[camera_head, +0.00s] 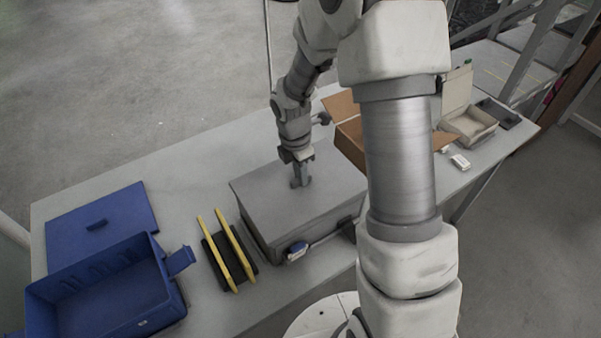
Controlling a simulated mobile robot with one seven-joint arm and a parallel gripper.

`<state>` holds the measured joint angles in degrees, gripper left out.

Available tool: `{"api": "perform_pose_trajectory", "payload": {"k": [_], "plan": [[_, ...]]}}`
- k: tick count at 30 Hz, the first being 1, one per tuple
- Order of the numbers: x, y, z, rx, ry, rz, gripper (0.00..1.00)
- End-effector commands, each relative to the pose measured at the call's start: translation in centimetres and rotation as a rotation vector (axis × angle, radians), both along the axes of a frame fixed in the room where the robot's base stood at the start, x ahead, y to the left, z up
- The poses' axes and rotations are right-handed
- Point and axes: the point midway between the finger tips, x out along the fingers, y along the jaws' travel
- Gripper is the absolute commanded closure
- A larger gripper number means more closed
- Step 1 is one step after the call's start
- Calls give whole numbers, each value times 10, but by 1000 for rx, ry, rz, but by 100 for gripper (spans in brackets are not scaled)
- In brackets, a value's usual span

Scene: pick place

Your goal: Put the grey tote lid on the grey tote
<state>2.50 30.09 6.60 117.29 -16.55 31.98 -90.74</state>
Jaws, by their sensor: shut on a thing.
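The grey tote (262,238) stands in the middle of the table. The flat grey tote lid (265,200) lies over its top, roughly lined up with it; a part of it near the left corner seems to reach slightly past the wall. My gripper (301,182) points down at the middle of the lid and is shut on it, apparently by a small grip that the fingers hide. I cannot tell whether the lid rests fully on the rim. My arm hides the tote's right end.
A blue tote (105,290) and blue lid (120,215) are at the left. A black rack with yellow bars (228,255) stands close left of the grey tote. A cardboard box (345,130) and beige box (468,125) are behind at the right. A small blue-white item (297,250) is in front.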

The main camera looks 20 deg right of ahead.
Motion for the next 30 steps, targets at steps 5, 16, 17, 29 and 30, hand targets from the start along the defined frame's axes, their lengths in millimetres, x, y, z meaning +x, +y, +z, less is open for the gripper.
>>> {"api": "perform_pose_trajectory", "payload": {"k": [5,16,17,29,30], "plan": [[0,0,1,0,0,0,100],[0,0,0,0,0,0,100],[0,0,0,0,0,0,100],[0,-1,-6,0,0,-1,100],[0,-1,-5,0,0,-1,100]]}}
